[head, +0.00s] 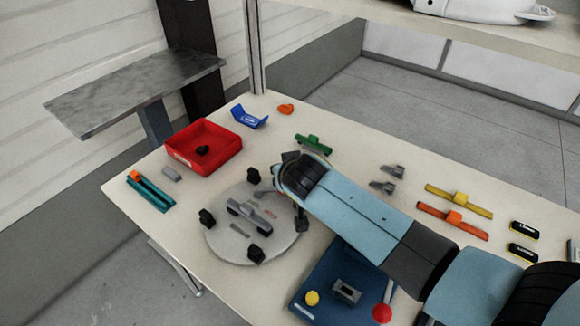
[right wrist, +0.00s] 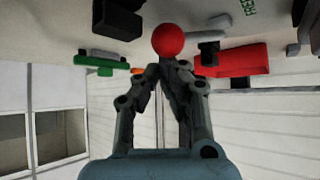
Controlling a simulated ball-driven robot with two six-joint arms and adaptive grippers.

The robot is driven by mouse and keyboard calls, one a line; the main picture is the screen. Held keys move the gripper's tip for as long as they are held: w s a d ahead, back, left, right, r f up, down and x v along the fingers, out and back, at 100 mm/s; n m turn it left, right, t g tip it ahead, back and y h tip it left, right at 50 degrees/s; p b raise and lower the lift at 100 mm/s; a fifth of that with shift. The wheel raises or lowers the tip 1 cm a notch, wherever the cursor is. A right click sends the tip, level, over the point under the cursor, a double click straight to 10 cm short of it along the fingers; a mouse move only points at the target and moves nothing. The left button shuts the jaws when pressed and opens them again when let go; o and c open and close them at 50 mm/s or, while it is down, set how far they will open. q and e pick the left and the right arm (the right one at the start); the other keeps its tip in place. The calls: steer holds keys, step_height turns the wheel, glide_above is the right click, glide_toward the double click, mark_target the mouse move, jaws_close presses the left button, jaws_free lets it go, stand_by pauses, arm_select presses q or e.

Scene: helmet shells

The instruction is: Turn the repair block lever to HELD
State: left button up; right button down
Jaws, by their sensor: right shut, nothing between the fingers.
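A round grey plate (head: 220,245) carries a grey block (head: 248,212) with black clamps around it. My right gripper (head: 301,222) reaches over the plate's right side, its fingers mostly hidden behind the wrist in the head view. In the right wrist view the right gripper (right wrist: 164,68) is shut and empty. A red ball knob (right wrist: 168,40) appears right at its fingertips; I cannot tell whether they touch. Green FREE lettering (right wrist: 249,7) shows at the top right. My left gripper is not in view.
A blue box (head: 335,285) with a yellow knob and a red ball lever (head: 383,313) stands below my right arm. A red tray (head: 205,147), green part (head: 313,143) and blue bracket (head: 249,118) lie behind the plate. Tools lie at right.

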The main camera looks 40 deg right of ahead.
steer(key=shift+s+a, duration=0.1)
steer(key=shift+s, duration=0.1)
stand_by(0.5)
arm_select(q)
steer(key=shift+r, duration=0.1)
arm_select(e)
steer(key=w+d+r+p, duration=0.2)
steer(key=w, duration=0.1)
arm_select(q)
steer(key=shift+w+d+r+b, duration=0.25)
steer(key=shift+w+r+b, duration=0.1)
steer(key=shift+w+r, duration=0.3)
arm_select(e)
steer(key=a+v, duration=0.1)
steer(key=v, duration=0.8)
steer(key=shift+a+r, duration=0.25)
steer(key=shift+a, duration=0.1)
